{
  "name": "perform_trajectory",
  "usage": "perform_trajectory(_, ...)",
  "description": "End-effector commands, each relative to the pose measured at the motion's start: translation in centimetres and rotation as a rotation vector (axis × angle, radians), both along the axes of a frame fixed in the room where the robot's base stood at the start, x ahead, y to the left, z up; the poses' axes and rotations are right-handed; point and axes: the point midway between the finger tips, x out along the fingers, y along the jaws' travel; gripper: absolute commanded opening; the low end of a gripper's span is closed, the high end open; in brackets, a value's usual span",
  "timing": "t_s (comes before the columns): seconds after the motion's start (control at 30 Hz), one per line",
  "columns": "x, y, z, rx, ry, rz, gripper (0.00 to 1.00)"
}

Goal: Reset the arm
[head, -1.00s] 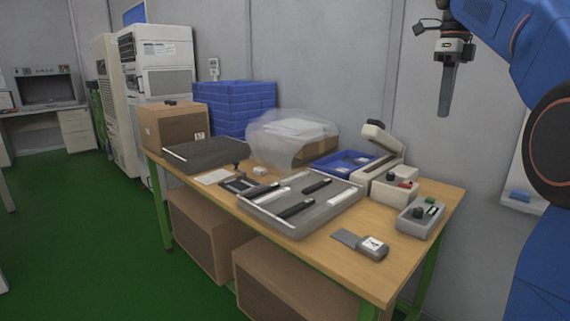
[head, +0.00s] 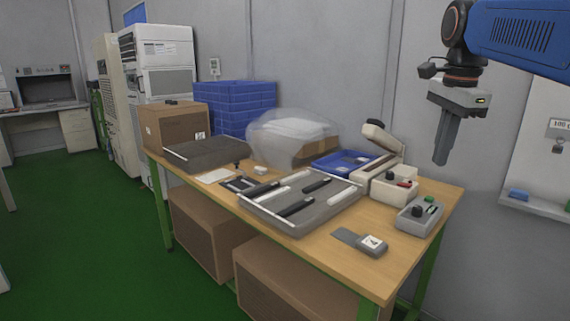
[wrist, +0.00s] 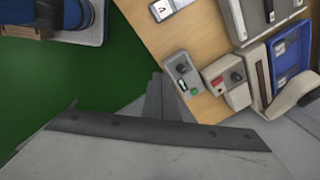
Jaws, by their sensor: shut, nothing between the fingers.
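My gripper (head: 441,152) hangs from the blue arm at the upper right of the head view, fingers pointing down. It is shut and empty, in the air above and behind the right end of the wooden table (head: 275,262). In the wrist view the grey fingers (wrist: 165,98) show at the centre, beside the table edge and a small grey control box (wrist: 184,75). That box also shows at the table's right corner in the head view (head: 419,218).
A wall shelf (head: 540,209) is at the right. Green floor is clear at left.

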Motion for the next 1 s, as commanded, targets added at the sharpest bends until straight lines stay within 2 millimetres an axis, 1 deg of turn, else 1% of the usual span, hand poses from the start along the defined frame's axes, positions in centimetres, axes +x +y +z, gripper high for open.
perform_trajectory(0.03, -1.4, 0.5, -1.3, -0.012, -0.012, 0.078, 0.0)
perform_trajectory(0.17, -4.3, 1.5, -4.7, -0.051, -0.046, 0.294, 0.0)
perform_trajectory(0.37, -8.8, 2.9, -10.7, -0.125, -0.096, 0.623, 0.0)
perform_trajectory(0.57, -13.5, 4.0, -17.4, -0.216, -0.141, 0.948, 0.0)
perform_trajectory(0.7, -16.6, 4.6, -22.3, -0.287, -0.169, 1.165, 0.0)
perform_trajectory(0.83, -18.8, 4.9, -26.1, -0.346, -0.187, 1.325, 0.0)
perform_trajectory(0.9, -19.6, 5.1, -27.5, -0.37, -0.192, 1.386, 0.0)
perform_trajectory(1.0, -20.2, 5.2, -28.8, -0.392, -0.198, 1.441, 0.0)
